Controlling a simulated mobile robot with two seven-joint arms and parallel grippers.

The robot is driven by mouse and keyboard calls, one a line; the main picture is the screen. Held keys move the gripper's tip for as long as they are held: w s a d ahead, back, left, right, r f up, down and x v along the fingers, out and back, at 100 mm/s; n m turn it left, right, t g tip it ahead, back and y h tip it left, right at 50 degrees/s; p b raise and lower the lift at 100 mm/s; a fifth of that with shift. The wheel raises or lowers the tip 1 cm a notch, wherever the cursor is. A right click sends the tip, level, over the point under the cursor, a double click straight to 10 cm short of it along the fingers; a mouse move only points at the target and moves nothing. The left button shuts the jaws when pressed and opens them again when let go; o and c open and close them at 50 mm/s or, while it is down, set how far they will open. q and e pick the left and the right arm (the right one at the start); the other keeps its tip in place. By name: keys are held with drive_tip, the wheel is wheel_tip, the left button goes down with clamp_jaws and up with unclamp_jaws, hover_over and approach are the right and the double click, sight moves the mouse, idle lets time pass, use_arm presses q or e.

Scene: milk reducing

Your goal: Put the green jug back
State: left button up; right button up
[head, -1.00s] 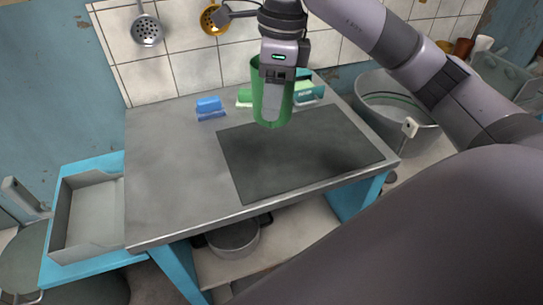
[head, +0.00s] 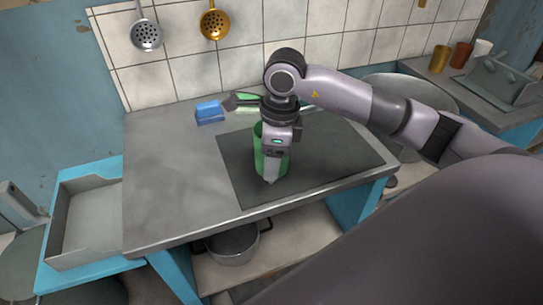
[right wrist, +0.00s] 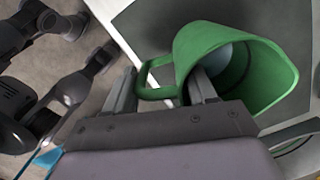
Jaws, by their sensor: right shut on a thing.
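The green jug (head: 258,160) is over the dark rectangular panel (head: 330,168) on the grey worktop, mostly behind my right gripper (head: 270,178). It looks roughly upright. Whether its base touches the panel I cannot tell. In the right wrist view the jug (right wrist: 272,68) shows its open mouth and something pale inside. My right gripper (right wrist: 163,92) is shut on the jug's handle (right wrist: 152,78), with one finger on each side of it. My left gripper is not in view.
A blue sponge-like block (head: 209,112) and a green brush-like item (head: 247,109) lie at the back of the worktop (head: 170,170). Ladles hang on the tiled wall. A grey tray (head: 88,215) stands at left, a pot (head: 234,243) below. The worktop's left part is clear.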

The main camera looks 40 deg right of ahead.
drive_tip(key=shift+f, duration=0.15)
drive_tip(key=o, duration=1.5)
drive_tip(key=shift+r, duration=0.35)
wheel_tip(320, 180, up, 12)
drive_tip(key=d, duration=0.1)
drive_tip(key=shift+s+f, duration=0.15)
drive_tip(key=shift+s, duration=0.25)
